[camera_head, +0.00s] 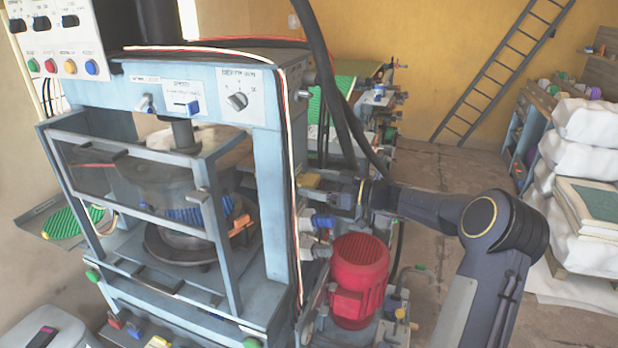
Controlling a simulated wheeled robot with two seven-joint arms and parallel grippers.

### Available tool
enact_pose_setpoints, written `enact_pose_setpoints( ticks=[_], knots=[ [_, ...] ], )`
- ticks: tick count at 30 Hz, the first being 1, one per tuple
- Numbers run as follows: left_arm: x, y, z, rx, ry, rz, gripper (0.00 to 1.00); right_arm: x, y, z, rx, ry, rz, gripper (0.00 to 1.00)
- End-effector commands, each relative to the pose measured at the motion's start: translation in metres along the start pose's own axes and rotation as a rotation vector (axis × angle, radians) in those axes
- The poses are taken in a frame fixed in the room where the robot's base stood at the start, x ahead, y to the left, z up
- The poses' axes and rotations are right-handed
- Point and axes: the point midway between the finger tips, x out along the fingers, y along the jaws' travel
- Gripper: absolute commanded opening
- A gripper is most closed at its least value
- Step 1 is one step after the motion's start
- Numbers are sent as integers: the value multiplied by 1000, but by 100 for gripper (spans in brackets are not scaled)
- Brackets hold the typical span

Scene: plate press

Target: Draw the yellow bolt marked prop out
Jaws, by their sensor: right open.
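A yellow piece (309,181), which looks like the bolt, sits at the right side of the blue-grey press (272,190). Its marking is too small to read. My right gripper (322,194) comes in from the right, with its fingers beside the yellow piece and pointing at the press. It is open; the fingers are small and dark here, and I cannot tell whether they touch the piece or stand around it. My left gripper is out of view.
A red motor (359,275) stands just below my right forearm. A blue knob (322,221) is close under the gripper. Black hoses (334,90) hang down behind the wrist. White sacks (590,165) are stacked at the right. Bare floor (430,170) lies behind my arm.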

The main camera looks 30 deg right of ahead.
Motion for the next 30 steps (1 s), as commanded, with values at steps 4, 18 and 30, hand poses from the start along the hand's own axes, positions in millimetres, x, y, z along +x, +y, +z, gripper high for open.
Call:
enact_pose_setpoints(
  ticks=[4, 18, 30],
  knots=[
    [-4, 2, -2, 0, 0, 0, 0, 13, 0, -1, 0, 0, -1, 76],
    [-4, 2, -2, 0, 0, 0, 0, 15, 0, 0, 0, -1, 0, 54],
    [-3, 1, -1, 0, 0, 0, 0, 14, 0, 1, 0, -1, 0, 14]
  ],
)
